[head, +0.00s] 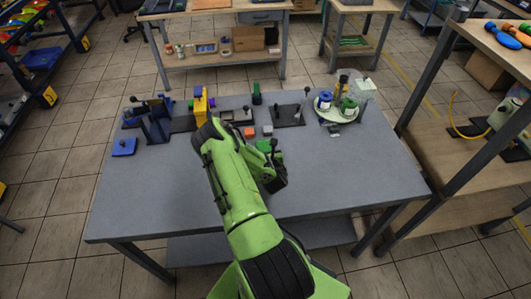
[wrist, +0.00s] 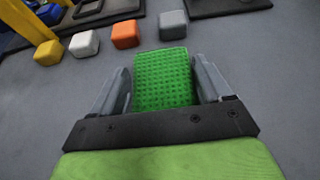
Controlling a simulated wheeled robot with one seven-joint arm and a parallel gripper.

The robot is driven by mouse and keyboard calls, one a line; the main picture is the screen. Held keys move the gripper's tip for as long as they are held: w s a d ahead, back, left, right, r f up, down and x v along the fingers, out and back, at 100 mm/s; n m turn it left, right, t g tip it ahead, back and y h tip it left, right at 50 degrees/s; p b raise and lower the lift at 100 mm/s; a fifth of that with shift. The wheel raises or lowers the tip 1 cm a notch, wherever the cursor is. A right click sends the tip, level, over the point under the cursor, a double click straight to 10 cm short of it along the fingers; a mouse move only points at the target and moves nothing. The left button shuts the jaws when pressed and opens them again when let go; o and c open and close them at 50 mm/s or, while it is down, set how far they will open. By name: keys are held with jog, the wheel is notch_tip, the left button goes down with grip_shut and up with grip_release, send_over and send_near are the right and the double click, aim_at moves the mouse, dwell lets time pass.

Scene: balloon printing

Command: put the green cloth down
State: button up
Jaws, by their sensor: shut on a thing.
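The green cloth (wrist: 163,82) is a bright green, dimpled piece between the two grey fingers of my gripper (wrist: 163,88) in the wrist view. My gripper is shut on it, with a finger on each side. In the head view my gripper (head: 272,178) is over the middle of the grey table (head: 340,180), and a bit of green shows by it, mostly hidden by my arm. I cannot tell whether the cloth touches the table.
In the wrist view, a grey block (wrist: 173,24), an orange block (wrist: 125,35), a white block (wrist: 84,43) and a yellow block (wrist: 47,53) lie just ahead. Dark fixtures (head: 287,115) and a round tray (head: 337,116) line the back. The table's front is clear.

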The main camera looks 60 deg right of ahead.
jog(key=shift+r, duration=0.15)
jog(key=o, duration=1)
jog(key=shift+c, duration=0.2)
